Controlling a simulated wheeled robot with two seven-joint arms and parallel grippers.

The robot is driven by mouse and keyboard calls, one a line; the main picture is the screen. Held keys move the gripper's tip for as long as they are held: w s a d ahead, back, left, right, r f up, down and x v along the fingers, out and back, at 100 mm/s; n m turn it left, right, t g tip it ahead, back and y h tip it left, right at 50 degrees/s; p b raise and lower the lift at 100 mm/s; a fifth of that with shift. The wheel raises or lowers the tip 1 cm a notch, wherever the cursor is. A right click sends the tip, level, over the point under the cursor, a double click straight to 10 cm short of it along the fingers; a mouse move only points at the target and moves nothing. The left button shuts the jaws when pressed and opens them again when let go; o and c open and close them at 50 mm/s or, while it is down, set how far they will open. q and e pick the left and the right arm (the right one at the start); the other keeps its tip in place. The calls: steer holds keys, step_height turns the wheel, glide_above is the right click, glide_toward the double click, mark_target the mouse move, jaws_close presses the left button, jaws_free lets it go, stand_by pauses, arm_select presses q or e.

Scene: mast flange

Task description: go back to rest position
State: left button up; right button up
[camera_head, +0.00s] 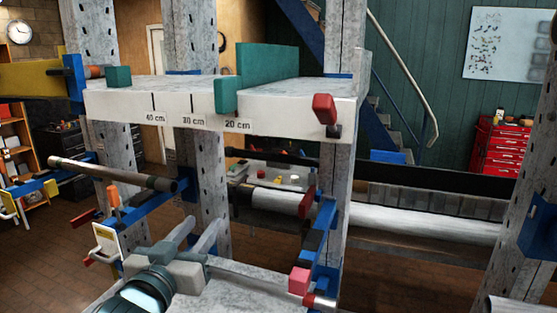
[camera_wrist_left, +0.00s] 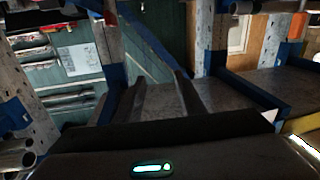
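My left gripper (camera_head: 206,226) is in the lower left middle of the head view, above the lower grey shelf board. Its two fingers stand apart with nothing between them. The left wrist view shows the same two fingers (camera_wrist_left: 158,82) spread, with a grey surface beyond them. My right gripper is in neither view.
An upper shelf (camera_head: 135,104) with distance marks carries a green L-shaped block (camera_head: 265,66). A dark-ended pipe (camera_head: 110,173) lies left of my gripper. Perforated posts (camera_head: 345,120) stand close around.

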arm_select(q)
steer(key=s+a+f+g+y, duration=0.1)
steer(key=s+a+f+g, duration=0.3)
steer(key=f, duration=0.9)
steer(key=s+d+f+g+y, duration=0.1)
steer(key=s+f+g, duration=0.35)
steer(key=f, duration=0.95)
steer(key=s+a+f+g+y, duration=0.1)
steer(key=s+a+f+g, duration=0.15)
steer(key=s+f, duration=0.85)
steer(key=s+a+f+g, duration=0.1)
steer(key=s+f+g, duration=0.2)
steer(key=s+f, duration=0.9)
steer(key=s+f+g+b, duration=0.1)
steer(key=s+f+b, duration=0.15)
steer(key=f, duration=1.25)
steer(key=s+f+b, duration=0.2)
steer(key=f+b, duration=0.2)
steer(key=f, duration=1.1)
steer(key=s+a+f+b, duration=0.1)
steer(key=s+f+b, duration=0.1)
steer(key=s+f, duration=0.7)
steer(key=s+a+f+g+b, duration=0.1)
steer(key=s+a+f+b, duration=0.1)
steer(key=s+f, duration=0.7)
step_height(320, 180, down, 5)
steer(key=shift+a+r+m+g+b, duration=0.1)
steer(key=shift+a+m+g+b, duration=0.1)
steer(key=shift+m+g+b, duration=0.15)
